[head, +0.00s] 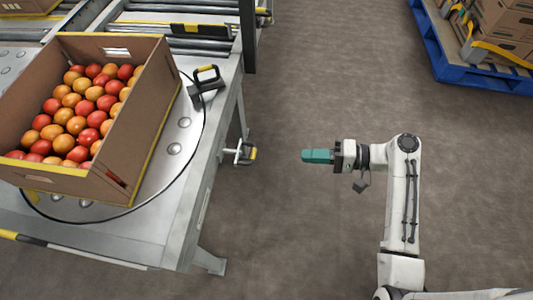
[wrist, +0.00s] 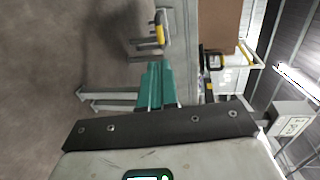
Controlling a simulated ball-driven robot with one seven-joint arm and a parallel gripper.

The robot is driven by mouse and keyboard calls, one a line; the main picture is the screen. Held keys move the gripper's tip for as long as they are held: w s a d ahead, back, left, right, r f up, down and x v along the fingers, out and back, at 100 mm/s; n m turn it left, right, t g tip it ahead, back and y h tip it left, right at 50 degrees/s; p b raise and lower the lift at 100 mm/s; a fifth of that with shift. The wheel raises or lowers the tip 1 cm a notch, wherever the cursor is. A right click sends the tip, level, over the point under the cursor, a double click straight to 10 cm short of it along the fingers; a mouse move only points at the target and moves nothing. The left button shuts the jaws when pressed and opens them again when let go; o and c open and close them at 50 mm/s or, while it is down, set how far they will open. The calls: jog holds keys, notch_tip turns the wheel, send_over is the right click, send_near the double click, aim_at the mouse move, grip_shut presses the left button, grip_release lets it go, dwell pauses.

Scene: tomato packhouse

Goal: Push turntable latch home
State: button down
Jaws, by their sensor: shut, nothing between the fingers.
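The turntable latch (head: 246,153) is a metal plunger with a yellow and black handle, sticking out from the side of the steel table frame. It also shows in the wrist view as a yellow-tipped handle (wrist: 159,30) beyond the fingertips. My gripper (head: 305,156) has teal fingers, shut and empty, pointing left at the latch. A clear gap separates them in the head view. In the wrist view the fingers (wrist: 159,66) sit just below the latch handle. How far the latch sits from its home position I cannot tell.
A cardboard crate (head: 142,165) of tomatoes stands on the round turntable (head: 181,150). A black and yellow handle (head: 206,80) stands on the tabletop near its edge. Roller conveyors (head: 205,45) lie behind. A blue pallet (head: 445,62) with boxes is at top right. The floor around my arm is clear.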

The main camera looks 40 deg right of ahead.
jog(key=b+x, duration=0.3)
jog(key=x, duration=0.9)
jog(key=shift+b, duration=0.4)
jog(key=shift+w+a+f, duration=0.1)
jog(key=shift+w+a, duration=0.05)
jog(key=shift+a, duration=0.05)
jog(key=shift+r+p+x, duration=0.2)
jog(key=shift+p+x, duration=0.1)
jog(key=shift+x, duration=0.8)
jog(key=shift+r+p+x, duration=0.2)
jog(key=shift+p+x, duration=0.05)
jog(key=shift+x, duration=0.8)
jog(key=shift+w+a+r, duration=0.1)
